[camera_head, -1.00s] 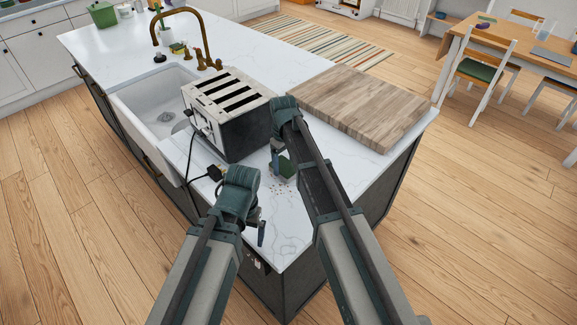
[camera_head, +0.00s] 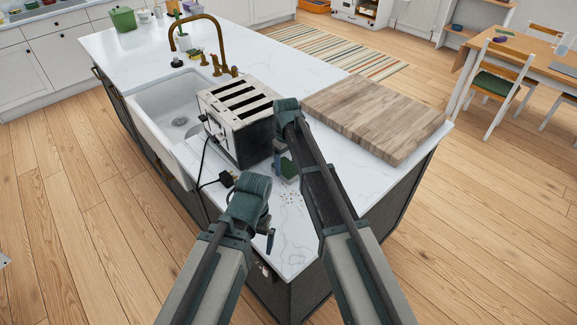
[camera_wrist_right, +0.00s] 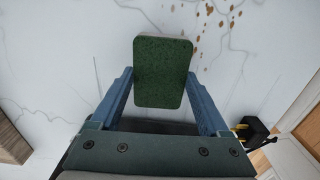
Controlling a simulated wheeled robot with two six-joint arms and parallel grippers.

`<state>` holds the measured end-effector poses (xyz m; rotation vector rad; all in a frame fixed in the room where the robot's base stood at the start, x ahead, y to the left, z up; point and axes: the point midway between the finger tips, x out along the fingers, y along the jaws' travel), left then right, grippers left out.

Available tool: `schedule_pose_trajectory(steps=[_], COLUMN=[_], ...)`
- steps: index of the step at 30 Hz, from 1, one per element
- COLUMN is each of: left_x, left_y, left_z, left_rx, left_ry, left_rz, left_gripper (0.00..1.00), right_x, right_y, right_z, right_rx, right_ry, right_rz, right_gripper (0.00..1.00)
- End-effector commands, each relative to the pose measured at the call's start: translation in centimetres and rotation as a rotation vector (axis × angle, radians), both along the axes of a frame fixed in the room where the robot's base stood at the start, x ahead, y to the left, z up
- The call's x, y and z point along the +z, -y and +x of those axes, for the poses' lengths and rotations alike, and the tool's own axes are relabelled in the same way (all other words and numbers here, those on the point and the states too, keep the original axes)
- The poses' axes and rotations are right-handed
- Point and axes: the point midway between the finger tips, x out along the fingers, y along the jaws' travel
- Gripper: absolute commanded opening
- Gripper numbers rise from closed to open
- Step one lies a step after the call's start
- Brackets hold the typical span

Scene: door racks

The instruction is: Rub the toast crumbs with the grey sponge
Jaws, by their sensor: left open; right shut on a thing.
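Brown toast crumbs (camera_head: 291,196) lie scattered on the white marble worktop near its front corner. They also show at the top of the right wrist view (camera_wrist_right: 208,20). My right gripper (camera_head: 287,158) is shut on a sponge (camera_head: 288,167), just behind the crumbs. In the right wrist view the sponge (camera_wrist_right: 163,72) shows a dark green face and a thin pale edge, held between both fingers; any grey side is hardly visible. I cannot tell whether it touches the worktop. My left gripper (camera_head: 267,232) is open and empty, low at the front edge, left of the crumbs.
A toaster (camera_head: 240,115) stands left of my right gripper, its black plug (camera_head: 228,178) in front. A wooden board (camera_head: 375,115) lies to the right. The sink (camera_head: 165,105) and brass tap (camera_head: 215,40) are behind left. Bare worktop lies right of the crumbs.

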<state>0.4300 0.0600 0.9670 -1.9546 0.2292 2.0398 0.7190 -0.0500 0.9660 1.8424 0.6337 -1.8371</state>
Motion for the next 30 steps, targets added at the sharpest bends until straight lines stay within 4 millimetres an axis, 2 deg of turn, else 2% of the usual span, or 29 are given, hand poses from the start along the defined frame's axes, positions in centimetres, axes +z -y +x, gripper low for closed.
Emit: schedule_pose_trajectory(steps=[15,20,30], left_x=[-0.3,-0.3,-0.1], left_y=[0.0,0.0,0.0], left_z=[0.0,0.0,0.0], left_rx=[0.0,0.0,0.0], left_ry=[0.0,0.0,0.0], left_rz=[0.0,0.0,0.0], left_gripper=[1.0,1.0,1.0], right_x=[-0.3,-0.3,-0.1], right_y=[-1.9,-1.6,0.3], right_z=[-1.8,-2.3,-4.4], right_rx=[0.003,0.003,0.0], right_ry=[-0.007,-0.009,-0.007], right_rz=[0.003,0.003,-0.001], right_gripper=[0.35,0.35,0.35])
